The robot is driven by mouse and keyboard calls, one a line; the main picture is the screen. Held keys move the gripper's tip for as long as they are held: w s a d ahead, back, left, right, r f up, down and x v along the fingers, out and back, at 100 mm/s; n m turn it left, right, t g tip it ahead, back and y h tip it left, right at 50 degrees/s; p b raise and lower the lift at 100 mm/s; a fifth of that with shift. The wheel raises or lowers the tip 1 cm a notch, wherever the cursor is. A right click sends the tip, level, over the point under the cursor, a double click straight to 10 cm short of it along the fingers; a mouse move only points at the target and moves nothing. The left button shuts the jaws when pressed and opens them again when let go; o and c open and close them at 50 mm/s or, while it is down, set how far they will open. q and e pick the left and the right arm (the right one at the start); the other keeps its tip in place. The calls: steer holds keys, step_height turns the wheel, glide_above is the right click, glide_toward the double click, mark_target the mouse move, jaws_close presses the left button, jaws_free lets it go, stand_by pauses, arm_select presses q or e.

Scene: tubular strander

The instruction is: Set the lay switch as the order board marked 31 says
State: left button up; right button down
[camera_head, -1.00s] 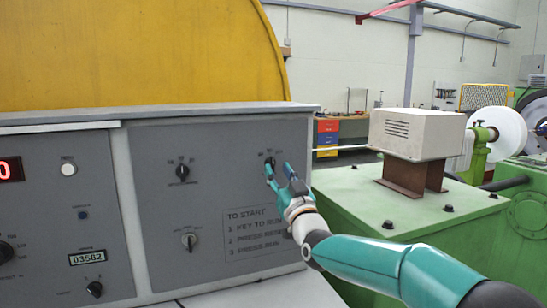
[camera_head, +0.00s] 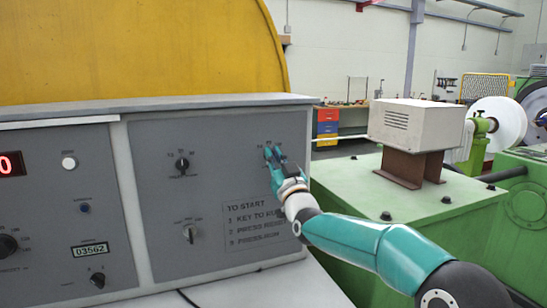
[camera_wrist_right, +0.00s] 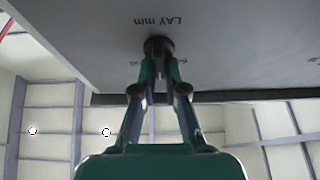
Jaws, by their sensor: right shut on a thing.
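The lay switch is a dark round knob (camera_wrist_right: 158,45) on the grey panel, under the upside-down "LAY mm" lettering (camera_wrist_right: 158,21) in the right wrist view. My right gripper (camera_head: 273,154) is at the upper right of the panel in the head view, its fingers shut on this knob. In the right wrist view the two fingertips (camera_wrist_right: 159,70) sit at either side of the knob. The fingers cover most of the switch, so its setting cannot be read. The order board marked 31 is not in view. My left gripper is not in view.
The same panel carries another rotary switch (camera_head: 182,164), a key switch (camera_head: 190,233) and a start instruction plate (camera_head: 255,222). A panel with a red display (camera_head: 10,164) stands at left. A green machine housing (camera_head: 400,228) with a beige box (camera_head: 417,128) lies right of my arm.

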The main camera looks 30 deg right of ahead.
steer(key=shift+d+m+g+h+b, duration=0.1)
steer(key=shift+m+g+h+b, duration=0.65)
steer(key=shift+m, duration=1.35)
steer(key=shift+d+m+g+h+b, duration=0.1)
steer(key=shift+m+g+h, duration=0.35)
steer(key=shift+m+h, duration=1.15)
steer(key=shift+d+m+g+h+b, duration=0.1)
steer(key=shift+m+g+h+b, duration=0.45)
steer(key=shift+m, duration=2.05)
steer(key=c, duration=1.3)
jaws_free()
steer(key=shift+o, duration=0.4)
steer(key=shift+f, duration=0.2)
